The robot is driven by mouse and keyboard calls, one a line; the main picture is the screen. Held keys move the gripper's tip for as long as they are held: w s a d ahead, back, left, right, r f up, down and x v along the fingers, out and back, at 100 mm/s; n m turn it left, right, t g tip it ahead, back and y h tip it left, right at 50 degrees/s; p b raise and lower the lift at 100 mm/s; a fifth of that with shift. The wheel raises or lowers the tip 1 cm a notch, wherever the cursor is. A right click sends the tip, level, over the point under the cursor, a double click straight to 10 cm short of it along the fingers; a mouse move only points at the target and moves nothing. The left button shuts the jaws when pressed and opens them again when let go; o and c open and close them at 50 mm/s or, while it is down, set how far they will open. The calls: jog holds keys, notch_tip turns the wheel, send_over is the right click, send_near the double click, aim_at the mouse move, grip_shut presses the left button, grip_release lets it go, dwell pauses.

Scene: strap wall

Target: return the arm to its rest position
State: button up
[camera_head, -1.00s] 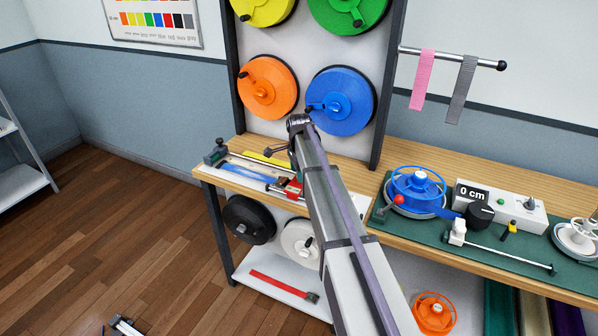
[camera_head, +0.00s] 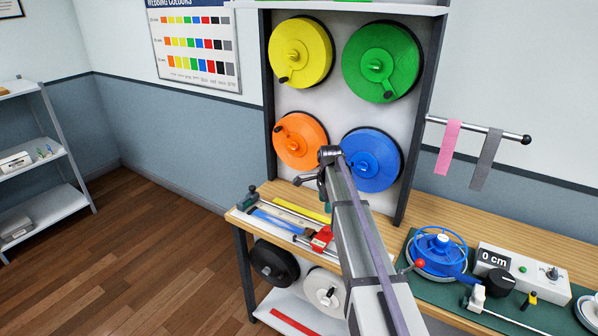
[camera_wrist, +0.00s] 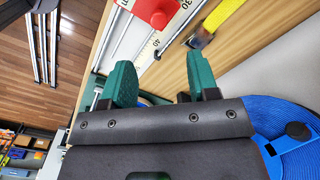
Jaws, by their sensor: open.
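My arm reaches up from the bottom of the head view, and my gripper (camera_head: 306,181) hangs from its far end, small and partly hidden there, in front of the reel wall. In the wrist view its two green fingers (camera_wrist: 161,84) stand apart with nothing between them. Beyond the fingers lie the wooden bench top, a red block (camera_wrist: 156,10) on a ruler and a yellow strap (camera_wrist: 222,18) with a metal buckle. The blue reel (camera_head: 381,165) is close behind the arm and fills the right of the wrist view.
Orange (camera_head: 300,145), yellow (camera_head: 298,55) and green (camera_head: 378,62) reels hang on the wall panel. The bench right of the arm holds a blue winder (camera_head: 440,248) and a box reading 0 cm (camera_head: 525,270). Pink and grey straps hang from a rod. Open floor lies left.

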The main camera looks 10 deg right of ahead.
jog(key=s+a+n, duration=0.4)
jog(key=s+n, duration=0.2)
jog(key=s, duration=0.4)
jog(key=s+a+n, duration=0.4)
jog(key=s+n, duration=0.2)
jog(key=s, duration=0.5)
jog(key=s+a+n, duration=0.4)
jog(key=s+n, duration=0.2)
jog(key=s, duration=0.4)
jog(key=shift+s+a, duration=0.2)
jog(key=shift+s, duration=0.15)
